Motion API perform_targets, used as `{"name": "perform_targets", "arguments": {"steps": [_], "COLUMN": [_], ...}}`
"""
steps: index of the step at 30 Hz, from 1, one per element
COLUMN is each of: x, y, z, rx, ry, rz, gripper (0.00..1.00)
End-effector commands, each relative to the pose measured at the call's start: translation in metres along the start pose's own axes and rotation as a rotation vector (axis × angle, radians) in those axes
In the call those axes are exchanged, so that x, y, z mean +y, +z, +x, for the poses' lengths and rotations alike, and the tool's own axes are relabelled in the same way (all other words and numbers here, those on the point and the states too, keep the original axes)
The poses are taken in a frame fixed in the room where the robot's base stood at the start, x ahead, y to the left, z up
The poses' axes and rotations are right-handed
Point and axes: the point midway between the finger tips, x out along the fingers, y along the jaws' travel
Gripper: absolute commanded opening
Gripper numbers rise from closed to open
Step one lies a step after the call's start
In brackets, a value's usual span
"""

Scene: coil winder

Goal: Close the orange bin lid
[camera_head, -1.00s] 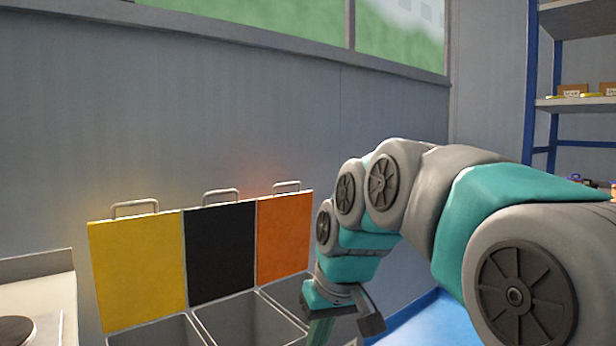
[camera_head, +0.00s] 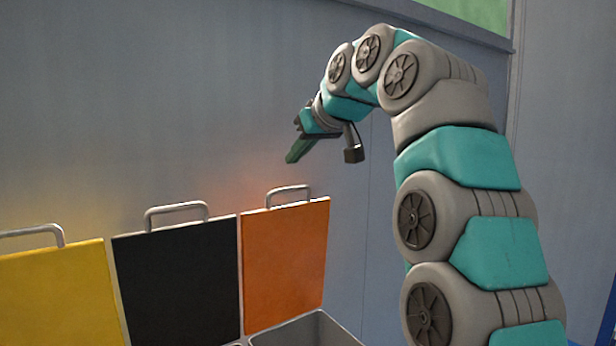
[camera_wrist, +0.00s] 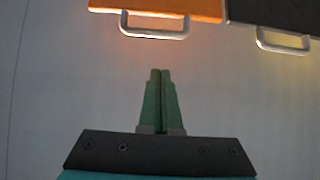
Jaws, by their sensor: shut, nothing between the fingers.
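The orange bin lid (camera_head: 284,262) stands open and upright against the wall, with a metal handle (camera_head: 288,195) on its top edge. In the wrist view the orange lid (camera_wrist: 160,9) shows at the top with its handle (camera_wrist: 155,27) pointing down toward the fingers. My gripper (camera_head: 291,158) is above the orange lid's handle, apart from it. In the wrist view my gripper's green fingers (camera_wrist: 160,72) are together and empty, just short of the handle. The open grey bin (camera_head: 308,332) below the orange lid shows only in part.
A black lid (camera_head: 178,281) and a yellow lid (camera_head: 58,299) also stand open to the left, each with a metal handle. The grey wall (camera_head: 150,100) is close behind the lids.

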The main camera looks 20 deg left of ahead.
Motion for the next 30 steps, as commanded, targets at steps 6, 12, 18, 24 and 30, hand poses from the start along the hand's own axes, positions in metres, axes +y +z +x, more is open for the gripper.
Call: {"name": "perform_targets", "arguments": {"steps": [6,12,18,24,30], "x": [-0.003,-0.003,-0.003,-0.003,-0.002], "y": [-0.004,-0.004,-0.004,-0.003,0.003], "z": [0.010,0.044,0.078,0.102,0.095], "rx": [0.009,0.007,0.006,0.006,0.008], "ry": [-0.004,-0.005,-0.004,-0.003,-0.003], "rz": [-0.009,-0.008,-0.007,-0.007,-0.005], "gripper": [0.00,0.00,0.00,0.00,0.00]}}
